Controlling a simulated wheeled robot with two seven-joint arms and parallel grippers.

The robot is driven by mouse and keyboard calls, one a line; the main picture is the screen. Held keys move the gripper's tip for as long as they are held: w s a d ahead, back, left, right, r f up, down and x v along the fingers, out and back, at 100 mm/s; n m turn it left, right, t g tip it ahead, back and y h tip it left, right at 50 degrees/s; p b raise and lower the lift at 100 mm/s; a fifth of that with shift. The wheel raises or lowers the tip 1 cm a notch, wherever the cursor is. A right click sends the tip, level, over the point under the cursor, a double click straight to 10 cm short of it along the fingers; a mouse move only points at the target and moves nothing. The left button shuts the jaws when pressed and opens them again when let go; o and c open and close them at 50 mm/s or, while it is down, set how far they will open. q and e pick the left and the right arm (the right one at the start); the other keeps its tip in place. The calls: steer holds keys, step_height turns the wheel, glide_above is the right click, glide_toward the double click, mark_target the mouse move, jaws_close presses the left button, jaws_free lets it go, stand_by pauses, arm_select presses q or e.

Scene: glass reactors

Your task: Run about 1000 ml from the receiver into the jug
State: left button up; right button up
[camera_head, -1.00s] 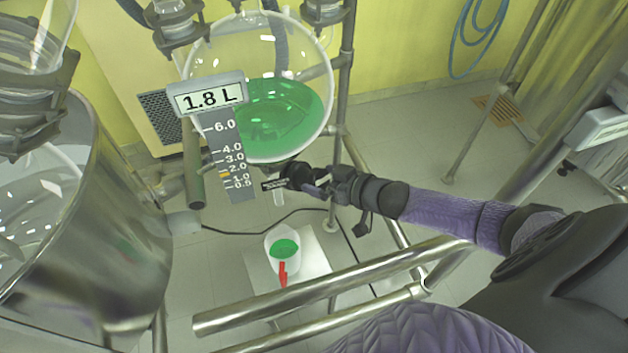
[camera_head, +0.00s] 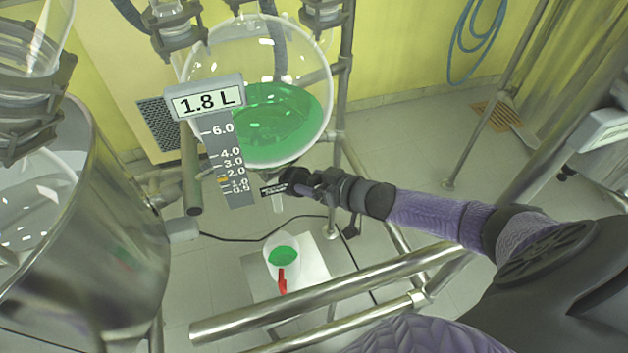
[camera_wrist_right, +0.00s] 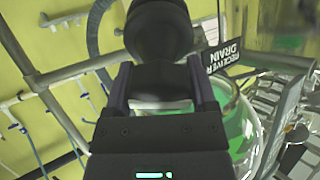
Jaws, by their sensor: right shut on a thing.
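The round glass receiver (camera_head: 310,75) holds green liquid (camera_head: 270,120) in its lower part. My right gripper (camera_head: 304,183) is shut on the dark drain knob (camera_wrist_right: 158,35) below the receiver, beside the RECEIVER DRAIN label (camera_wrist_right: 222,57). The clear drain outlet (camera_head: 278,203) points down above the jug (camera_head: 270,245). No stream can be made out between them. The white jug with a red handle (camera_head: 282,281) holds some green liquid. My left gripper is out of view.
The jug stands on a pale platform (camera_head: 312,268). Metal rails (camera_head: 340,291) cross in front of it, below my right arm. A large steel vessel (camera_head: 120,230) fills the left side. A graduated scale plate (camera_head: 237,195) hangs close to the drain.

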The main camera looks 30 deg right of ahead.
steer(key=n, duration=0.5)
steer(key=shift+y, duration=0.3)
steer(key=n, duration=0.2)
steer(key=shift+a+n+g, duration=0.1)
steer(key=shift+n+g, duration=0.2)
steer(key=n, duration=0.2)
steer(key=shift+n+y, duration=0.3)
steer(key=shift+s+n, duration=0.1)
steer(key=shift+n, duration=0.2)
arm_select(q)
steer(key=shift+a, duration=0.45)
